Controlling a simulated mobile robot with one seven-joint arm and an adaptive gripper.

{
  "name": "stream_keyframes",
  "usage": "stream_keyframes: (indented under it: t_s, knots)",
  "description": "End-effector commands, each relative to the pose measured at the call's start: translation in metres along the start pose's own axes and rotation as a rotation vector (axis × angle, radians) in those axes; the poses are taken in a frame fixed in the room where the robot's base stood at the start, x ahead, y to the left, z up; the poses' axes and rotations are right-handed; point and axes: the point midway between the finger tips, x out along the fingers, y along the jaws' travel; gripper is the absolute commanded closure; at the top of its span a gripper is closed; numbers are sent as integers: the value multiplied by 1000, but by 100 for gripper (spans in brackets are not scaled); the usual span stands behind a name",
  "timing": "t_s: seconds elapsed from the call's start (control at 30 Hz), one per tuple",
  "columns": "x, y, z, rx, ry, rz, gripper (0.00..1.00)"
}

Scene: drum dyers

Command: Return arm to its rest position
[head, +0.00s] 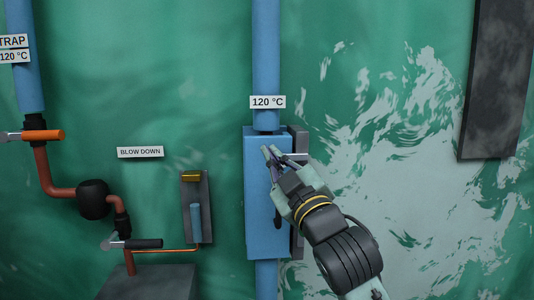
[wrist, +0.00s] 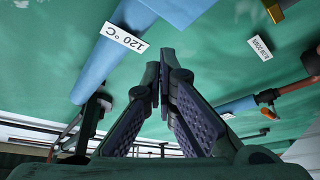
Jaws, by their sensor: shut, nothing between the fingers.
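My gripper (head: 268,155) is in front of the upper part of a blue box (head: 258,215) on a vertical blue pipe in the head view. The arm reaches up to it from the lower right. In the wrist view my gripper (wrist: 166,75) has its fingertips close together, with nothing between them. The blue pipe (wrist: 108,58) with its white "120 °C" label (wrist: 124,38) shows at the upper left of the wrist view. I cannot tell whether the fingers touch the box.
A dark panel (head: 497,80) hangs at the upper right. The green wall (head: 400,110) between is clear.

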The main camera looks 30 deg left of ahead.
Motion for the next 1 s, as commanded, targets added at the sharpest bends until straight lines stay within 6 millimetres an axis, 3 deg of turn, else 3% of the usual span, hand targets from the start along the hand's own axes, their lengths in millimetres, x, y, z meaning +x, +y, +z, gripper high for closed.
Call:
stream_keyframes:
  t_s: [0.1,0.23,0.53,0.63,0.77,0.83,1.0]
  knots:
    - [-26,0,2,-2,1,1,100]
    - [-42,1,0,-1,2,0,100]
    - [-51,2,-1,0,1,-2,100]
    - [-47,-7,-12,22,45,-2,100]
    - [-38,-34,-54,101,191,3,100]
    - [-36,-53,-86,166,301,7,100]
    - [-51,-91,-160,335,562,19,100]
